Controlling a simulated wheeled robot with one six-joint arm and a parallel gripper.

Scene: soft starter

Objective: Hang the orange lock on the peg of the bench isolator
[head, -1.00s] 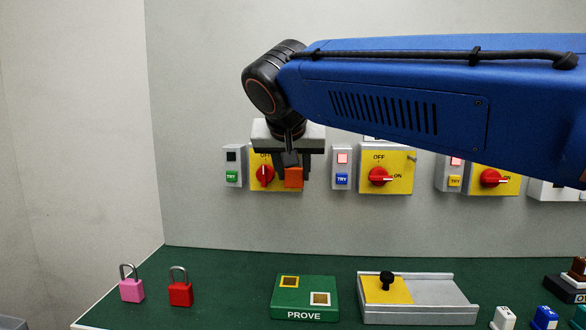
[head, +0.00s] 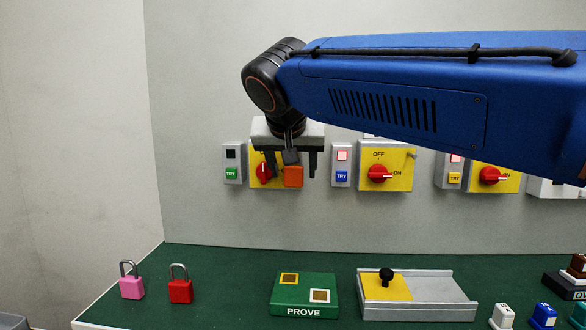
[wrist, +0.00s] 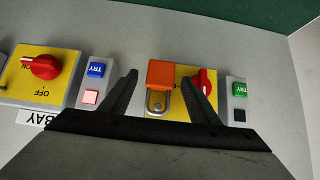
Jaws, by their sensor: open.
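The orange lock (head: 293,176) is upright, shackle up, in front of the right side of the left yellow isolator (head: 254,182). The wrist view shows the lock (wrist: 161,74) and its metal shackle in front of the same isolator (wrist: 181,102), inverted. My gripper (head: 291,166) is open around the lock, with a gap on each side; its fingers also show in the wrist view (wrist: 159,78). The lock stays up at the panel without being gripped. The isolator's peg and name label are hidden, so I cannot see how the shackle sits on the peg.
A middle isolator (head: 397,182) and a right one (head: 507,184) share the wall. TRY boxes stand beside them. On the green bench (head: 225,262) are a pink lock (head: 131,289), a red lock (head: 180,292), a PROVE block (head: 293,305) and a grey tray (head: 440,298).

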